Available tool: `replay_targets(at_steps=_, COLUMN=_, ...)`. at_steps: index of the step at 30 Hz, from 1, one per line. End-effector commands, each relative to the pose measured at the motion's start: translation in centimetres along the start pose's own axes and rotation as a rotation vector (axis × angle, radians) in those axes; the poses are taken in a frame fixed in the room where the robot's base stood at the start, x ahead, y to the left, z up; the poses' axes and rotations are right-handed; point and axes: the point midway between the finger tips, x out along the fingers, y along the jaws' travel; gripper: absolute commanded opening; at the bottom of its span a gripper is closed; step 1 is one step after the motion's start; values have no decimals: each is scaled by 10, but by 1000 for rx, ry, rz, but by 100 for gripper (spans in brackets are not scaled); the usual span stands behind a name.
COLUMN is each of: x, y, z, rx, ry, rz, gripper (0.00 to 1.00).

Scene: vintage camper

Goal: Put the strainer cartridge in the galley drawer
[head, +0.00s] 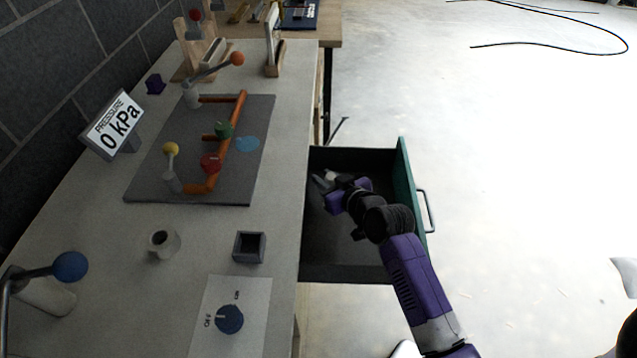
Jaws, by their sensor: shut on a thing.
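The galley drawer (402,170) is pulled open at the right side of the bench, with dark inner walls, a green front and a bar handle. My gripper (324,181) reaches over the drawer's front and is inside the drawer's outline, near its bench-side wall. It is shut on a small pale thing (331,175), which I take to be the strainer cartridge. The gripper and wrist hide most of it. I cannot tell whether it touches the drawer floor.
The bench (110,300) carries a grey board (150,180) with orange pipes and valves, a pressure sign (112,125), a white hollow cylinder (163,243), a small dark square box (249,246), a blue knob (229,318) and a blue-ended lever (70,266). Floor right of the drawer is clear.

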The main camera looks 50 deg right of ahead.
Motion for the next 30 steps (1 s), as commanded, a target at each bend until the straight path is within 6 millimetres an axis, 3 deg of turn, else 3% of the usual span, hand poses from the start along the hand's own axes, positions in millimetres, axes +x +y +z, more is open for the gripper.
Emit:
replay_targets(at_steps=3, x=9, y=0, z=22, rx=2, ry=-2, rz=0, gripper=0)
replay_targets(at_steps=7, x=13, y=0, z=32, rx=1, ry=0, rz=0, gripper=0)
replay_targets(at_steps=11, x=20, y=0, z=29, rx=1, ry=3, rz=1, gripper=0)
replay_targets(at_steps=18, x=53, y=1, z=18, rx=0, ry=-2, rz=1, gripper=0)
replay_targets(at_steps=21, x=55, y=1, z=28, rx=1, ry=-1, rz=2, gripper=0)
replay_targets(at_steps=30, x=56, y=0, z=30, rx=-1, ry=1, rz=1, gripper=0)
